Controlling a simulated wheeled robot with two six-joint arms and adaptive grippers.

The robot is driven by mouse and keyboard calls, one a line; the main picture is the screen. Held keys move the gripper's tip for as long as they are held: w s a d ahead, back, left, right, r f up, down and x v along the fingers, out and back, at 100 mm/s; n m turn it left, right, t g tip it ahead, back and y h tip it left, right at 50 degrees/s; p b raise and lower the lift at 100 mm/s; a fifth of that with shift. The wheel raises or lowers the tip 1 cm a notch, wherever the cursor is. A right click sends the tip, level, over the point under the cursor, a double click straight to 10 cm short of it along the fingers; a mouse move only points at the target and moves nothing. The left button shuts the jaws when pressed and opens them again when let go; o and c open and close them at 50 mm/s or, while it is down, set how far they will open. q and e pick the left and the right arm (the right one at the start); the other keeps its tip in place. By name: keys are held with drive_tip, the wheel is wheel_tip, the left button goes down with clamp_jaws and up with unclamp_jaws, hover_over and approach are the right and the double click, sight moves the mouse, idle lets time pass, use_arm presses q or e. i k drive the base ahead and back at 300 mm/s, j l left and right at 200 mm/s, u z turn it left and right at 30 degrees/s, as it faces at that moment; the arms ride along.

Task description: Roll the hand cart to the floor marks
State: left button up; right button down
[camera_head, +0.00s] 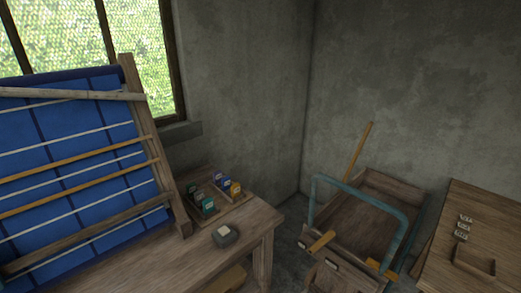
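The hand cart stands on the floor right of centre in the head view. It has a brown wooden tray (362,222) and a teal tube handle (353,188) arching up at its near side. Two orange-yellow pieces, one at the left (321,242) and one at the right (382,269), sit low near the handle. The cart's wheels are not clearly visible. I see no floor marks. Neither of my grippers is in view.
A wooden table (170,262) at the left holds small coloured packs and a dark dish (225,236). A loom with blue cloth (75,150) stands on it. Another wooden table (470,215) with small tags is close right of the cart. Concrete walls meet behind. Little bare floor shows.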

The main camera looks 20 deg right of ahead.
sight(373, 216)
drive_tip(key=z, duration=1.4)
